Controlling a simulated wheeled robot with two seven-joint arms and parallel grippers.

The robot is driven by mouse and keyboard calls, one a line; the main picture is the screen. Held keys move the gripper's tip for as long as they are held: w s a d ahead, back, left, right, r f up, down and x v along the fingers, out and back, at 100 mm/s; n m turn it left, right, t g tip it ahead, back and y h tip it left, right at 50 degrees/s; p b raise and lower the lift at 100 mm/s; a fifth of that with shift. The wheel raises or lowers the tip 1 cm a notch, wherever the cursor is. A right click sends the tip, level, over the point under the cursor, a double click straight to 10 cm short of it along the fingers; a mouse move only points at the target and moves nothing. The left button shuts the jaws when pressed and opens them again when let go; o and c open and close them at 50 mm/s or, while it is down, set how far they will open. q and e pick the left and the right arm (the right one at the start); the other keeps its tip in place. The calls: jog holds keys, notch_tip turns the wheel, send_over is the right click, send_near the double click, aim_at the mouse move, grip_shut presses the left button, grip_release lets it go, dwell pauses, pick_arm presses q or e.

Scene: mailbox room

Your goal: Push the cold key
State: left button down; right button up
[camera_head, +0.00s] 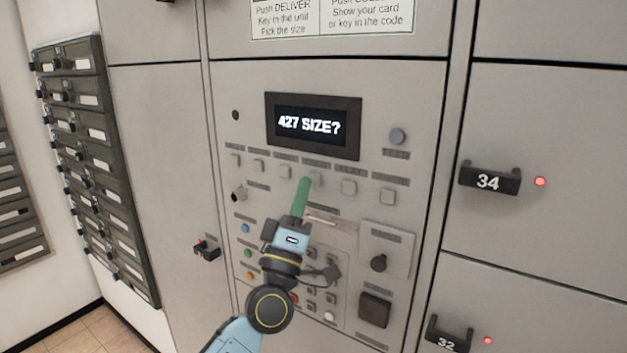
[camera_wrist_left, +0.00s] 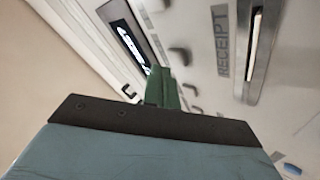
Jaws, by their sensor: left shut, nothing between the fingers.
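The control panel (camera_head: 230,90) has a row of square pale keys below its display. The labels are too small to read, so I cannot tell which one is the cold key. My left gripper (camera_head: 304,181) has green fingers, shut and empty, with the tips at a middle key (camera_head: 316,179) of that row. I cannot tell whether they touch it. In the left wrist view the green fingers (camera_wrist_left: 162,88) point toward the panel, with a key (camera_wrist_left: 180,56) to their right. My right gripper is not in view.
The display (camera_head: 312,126) reads "427 SIZE?". Coloured buttons (camera_head: 248,253) and a keypad sit lower on the panel, partly behind my arm. A black knob (camera_head: 378,262) is at lower right. Locker handles 34 (camera_head: 489,181) and 32 (camera_head: 447,335) stick out at right.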

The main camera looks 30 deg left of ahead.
pick_arm(q)
jog(key=shift+w, duration=0.1)
dwell(0.5)
jog(key=shift+w, duration=0.35)
jog(key=shift+w, duration=0.35)
dwell(0.5)
jog(key=shift+s, duration=0.15)
dwell(0.3)
jog(key=shift+s, duration=0.65)
jog(key=shift+s+a+p, duration=0.2)
jog(key=shift+s+p, duration=0.8)
jog(key=shift+s, duration=1.55)
